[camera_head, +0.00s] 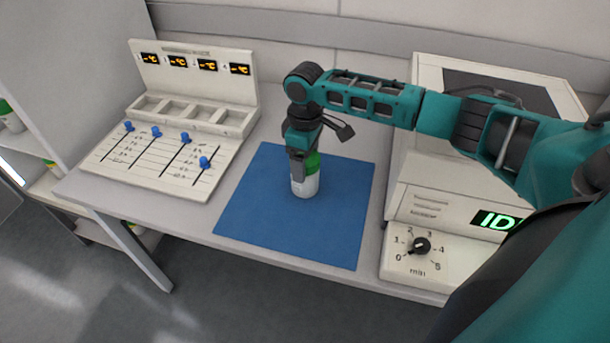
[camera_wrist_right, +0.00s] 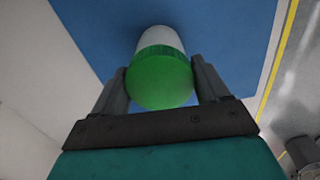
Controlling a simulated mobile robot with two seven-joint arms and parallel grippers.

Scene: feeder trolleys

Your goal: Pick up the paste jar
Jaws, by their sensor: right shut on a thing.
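The paste jar (camera_head: 305,185) is white with a green lid and is upright at the blue mat in the head view. It also shows in the right wrist view (camera_wrist_right: 160,40), where its green lid (camera_wrist_right: 160,80) sits between the two fingers. My right gripper (camera_head: 303,162) comes down from above and is shut on the jar at its lid. In the right wrist view the right gripper (camera_wrist_right: 163,85) has a finger on each side of the lid. I cannot tell whether the jar's base touches the mat. My left gripper is not in view.
The blue mat (camera_head: 250,215) lies on the white table. A panel with blue sliders (camera_head: 150,165) and several small displays stands at the left. A white machine with a dial (camera_head: 420,245) stands at the right. Shelves with green-topped containers (camera_head: 10,115) are at the far left.

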